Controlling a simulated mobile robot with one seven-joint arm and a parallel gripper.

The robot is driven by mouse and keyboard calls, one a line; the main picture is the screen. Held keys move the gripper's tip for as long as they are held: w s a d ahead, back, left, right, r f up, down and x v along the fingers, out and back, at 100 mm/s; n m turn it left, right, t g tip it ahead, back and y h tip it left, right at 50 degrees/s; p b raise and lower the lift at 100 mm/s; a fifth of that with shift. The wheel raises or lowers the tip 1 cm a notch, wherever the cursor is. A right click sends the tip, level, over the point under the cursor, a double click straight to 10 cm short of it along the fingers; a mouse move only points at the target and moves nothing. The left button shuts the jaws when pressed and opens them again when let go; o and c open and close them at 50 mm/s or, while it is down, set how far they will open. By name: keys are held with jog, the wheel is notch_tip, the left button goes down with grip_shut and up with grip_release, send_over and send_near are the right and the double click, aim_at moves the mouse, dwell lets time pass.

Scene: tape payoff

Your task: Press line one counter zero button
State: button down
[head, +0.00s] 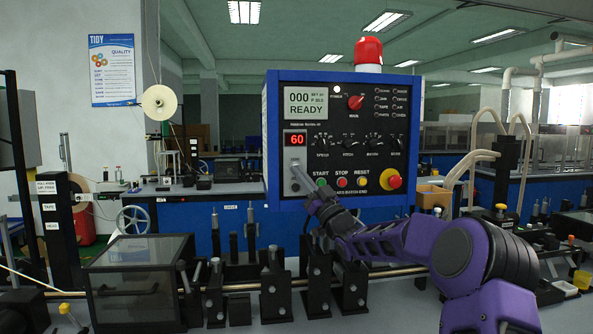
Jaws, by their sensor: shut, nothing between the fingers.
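The control panel (434,150) is a black face in a blue housing at the centre. Its pale display (305,105) reads 000 and READY, and a red readout (295,139) below shows 60. Buttons labelled START (321,182), STOP (341,182) and RESET (362,181) sit along the lower row. I cannot make out a button labelled counter zero.
A red mushroom button (391,179) is at the lower right of the panel, with a row of knobs above. A red beacon (368,50) stands on top. Black rod supports (276,285) and a dark clear-lidded box (139,282) occupy the bench below.

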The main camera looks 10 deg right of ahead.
jog(key=s, duration=0.5)
jog(key=shift+s+b, duration=0.3)
jog(key=shift+b, duration=0.05)
jog(key=shift+a, duration=0.1)
